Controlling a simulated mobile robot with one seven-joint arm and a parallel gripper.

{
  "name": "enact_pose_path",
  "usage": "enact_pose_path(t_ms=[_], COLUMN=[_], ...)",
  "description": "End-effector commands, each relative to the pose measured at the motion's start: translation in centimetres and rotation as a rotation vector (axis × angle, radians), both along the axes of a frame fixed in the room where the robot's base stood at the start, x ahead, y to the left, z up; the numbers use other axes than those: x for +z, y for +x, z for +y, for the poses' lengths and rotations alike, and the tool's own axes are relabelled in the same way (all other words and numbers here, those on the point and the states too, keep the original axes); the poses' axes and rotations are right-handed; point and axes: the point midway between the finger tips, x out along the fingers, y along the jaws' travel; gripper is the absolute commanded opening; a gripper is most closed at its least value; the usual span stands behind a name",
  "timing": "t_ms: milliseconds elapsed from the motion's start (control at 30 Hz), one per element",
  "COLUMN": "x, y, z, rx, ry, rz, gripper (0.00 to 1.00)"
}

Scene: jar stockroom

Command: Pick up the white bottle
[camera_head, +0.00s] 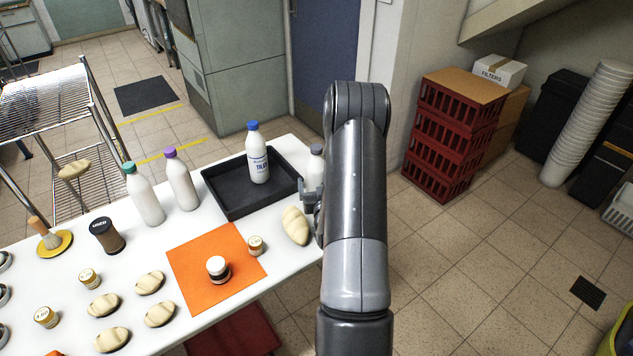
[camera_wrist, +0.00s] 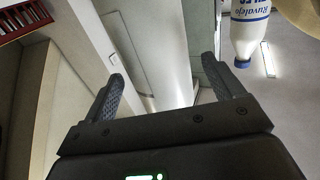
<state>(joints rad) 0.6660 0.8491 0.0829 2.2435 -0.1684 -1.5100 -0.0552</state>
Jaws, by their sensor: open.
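A white bottle with a blue cap and blue lettering (camera_head: 258,160) stands upright in the black tray. A bottle with blue lettering (camera_wrist: 248,28) also shows in the wrist view, upside down at the top right, outside the jaws. A white bottle with a green cap (camera_head: 144,196) and one with a purple cap (camera_head: 182,182) stand left of the tray. Another white bottle with a grey cap (camera_head: 315,170) is partly hidden by my arm at the tray's right.
The black tray (camera_head: 225,207) sits on the white table. An orange mat (camera_head: 190,262) holds a small jar (camera_head: 217,268). Bread-like rolls, small jars and a brown jar (camera_head: 107,236) fill the left. Red crates (camera_head: 440,150) stand on the floor at right.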

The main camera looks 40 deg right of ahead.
Motion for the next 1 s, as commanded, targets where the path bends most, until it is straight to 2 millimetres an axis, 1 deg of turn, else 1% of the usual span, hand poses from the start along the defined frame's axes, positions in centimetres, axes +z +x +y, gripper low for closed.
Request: enact_pose_path(t_ms=[100, 233, 333, 533, 567, 1000], x=[0.3, 0.3, 0.3, 0.3, 0.3, 0.3], y=[1.8, 3.2, 3.7, 3.7, 3.7, 3.7], z=[-0.9, -1.5, -1.7, -1.8, -1.8, -1.8], rx=[0.0, 0.0, 0.0, 0.0, 0.0, 0.0], ry=[-0.001, -0.001, -0.002, 0.0, 0.0, 0.0], rz=[-0.003, 0.0, -0.001, -0.001, -0.001, 0.0], gripper=[0.86, 0.86, 0.86, 0.86, 0.84, 0.48])
